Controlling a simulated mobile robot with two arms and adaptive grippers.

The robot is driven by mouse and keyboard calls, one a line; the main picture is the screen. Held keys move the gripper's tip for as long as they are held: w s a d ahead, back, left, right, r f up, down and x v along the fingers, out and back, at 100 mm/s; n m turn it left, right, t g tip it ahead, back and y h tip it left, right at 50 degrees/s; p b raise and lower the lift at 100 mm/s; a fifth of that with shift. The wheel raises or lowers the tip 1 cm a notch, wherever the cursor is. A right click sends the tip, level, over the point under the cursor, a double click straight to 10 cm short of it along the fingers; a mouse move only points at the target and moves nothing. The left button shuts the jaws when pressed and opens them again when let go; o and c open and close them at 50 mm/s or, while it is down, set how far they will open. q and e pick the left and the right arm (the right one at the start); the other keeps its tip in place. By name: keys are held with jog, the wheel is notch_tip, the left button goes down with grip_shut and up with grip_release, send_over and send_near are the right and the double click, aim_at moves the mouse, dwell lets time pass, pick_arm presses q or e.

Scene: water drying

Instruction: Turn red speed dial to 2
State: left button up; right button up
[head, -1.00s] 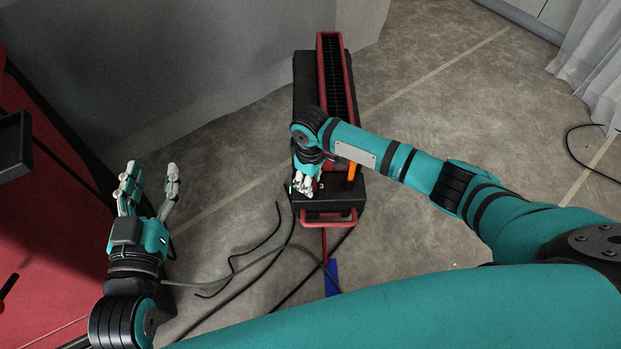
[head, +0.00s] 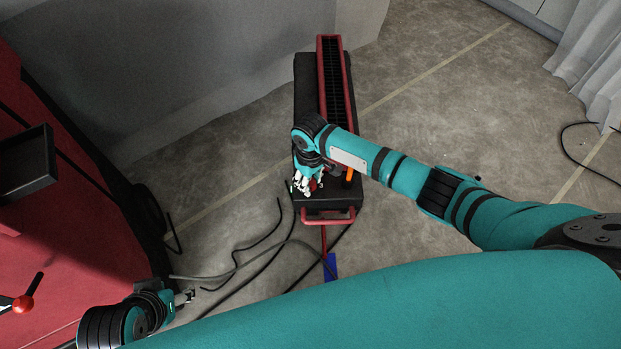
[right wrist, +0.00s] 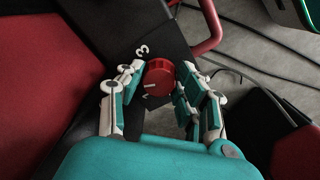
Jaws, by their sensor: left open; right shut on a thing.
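The red dial (right wrist: 158,78) shows in the right wrist view on a black panel, with a white pointer mark on its lower left part. My left gripper (head: 186,297) is at the lower left, open and empty, away from the machine.
A red handle bar (head: 328,220) sticks out at the machine's near end. Dark cables (head: 262,262) lie on the floor. A large red machine with a black tray (head: 28,165) and a red-knobbed lever (head: 23,303) stands at the left.

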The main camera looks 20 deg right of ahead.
aim_at(311, 183)
jog(key=o, duration=1.1)
jog(key=shift+o, duration=0.2)
notch_tip(311, 183, up, 12)
